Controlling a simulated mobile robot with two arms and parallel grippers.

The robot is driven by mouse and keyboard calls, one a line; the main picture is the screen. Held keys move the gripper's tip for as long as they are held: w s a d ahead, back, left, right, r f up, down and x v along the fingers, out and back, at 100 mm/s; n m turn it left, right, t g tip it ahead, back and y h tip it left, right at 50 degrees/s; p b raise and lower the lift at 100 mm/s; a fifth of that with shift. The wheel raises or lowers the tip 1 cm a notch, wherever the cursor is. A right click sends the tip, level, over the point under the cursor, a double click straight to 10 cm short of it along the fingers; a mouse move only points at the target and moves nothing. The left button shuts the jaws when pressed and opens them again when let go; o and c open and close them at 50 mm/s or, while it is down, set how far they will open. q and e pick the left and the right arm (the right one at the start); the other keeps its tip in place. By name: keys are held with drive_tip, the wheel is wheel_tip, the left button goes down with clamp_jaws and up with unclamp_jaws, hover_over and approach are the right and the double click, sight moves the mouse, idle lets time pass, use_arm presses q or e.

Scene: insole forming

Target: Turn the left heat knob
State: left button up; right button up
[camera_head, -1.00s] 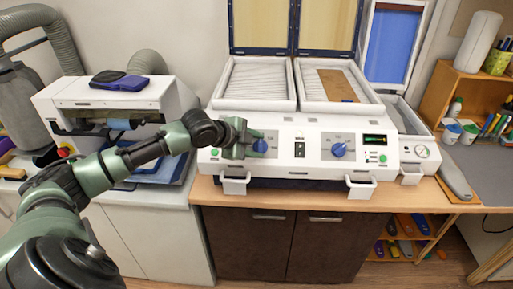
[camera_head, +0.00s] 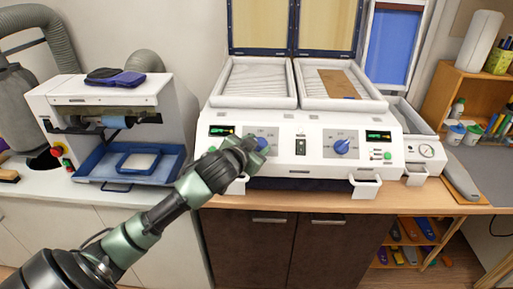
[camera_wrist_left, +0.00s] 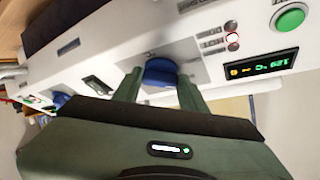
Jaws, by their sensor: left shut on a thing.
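The left heat knob (camera_head: 262,144) is blue and sits on a grey dial plate on the front of the white forming machine (camera_head: 300,125). My left gripper (camera_head: 252,145) is at this knob, with the arm reaching up from the lower left. In the left wrist view the knob (camera_wrist_left: 160,72) sits between the two green fingers of my left gripper (camera_wrist_left: 158,88), which is shut on it. The display beside it (camera_wrist_left: 258,66) is lit green and appears to read 129 °C. The right heat knob (camera_head: 341,147) is blue and untouched. My right gripper is not in view.
Two open padded trays with raised lids top the machine; a brown sheet (camera_head: 339,84) lies in the right one. White handles (camera_head: 364,187) stick out below the panel. A grinder-like machine (camera_head: 105,105) with a blue tray (camera_head: 130,165) stands at left.

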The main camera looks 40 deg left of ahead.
use_arm(q)
drive_tip(key=n+y, duration=0.2)
drive_tip(key=n, duration=0.1)
drive_tip(key=n+y+b, duration=0.1)
drive_tip(key=n, duration=0.1)
drive_tip(key=shift+d+f, duration=0.3)
drive_tip(key=shift+w+d+n+g+y+b, duration=0.1)
drive_tip(key=shift+n+g+y+b, duration=0.55)
drive_tip(key=shift+n, duration=1.25)
drive_tip(key=shift+y, duration=0.25)
drive_tip(key=o, duration=1.4)
drive_tip(key=shift+r, duration=0.1)
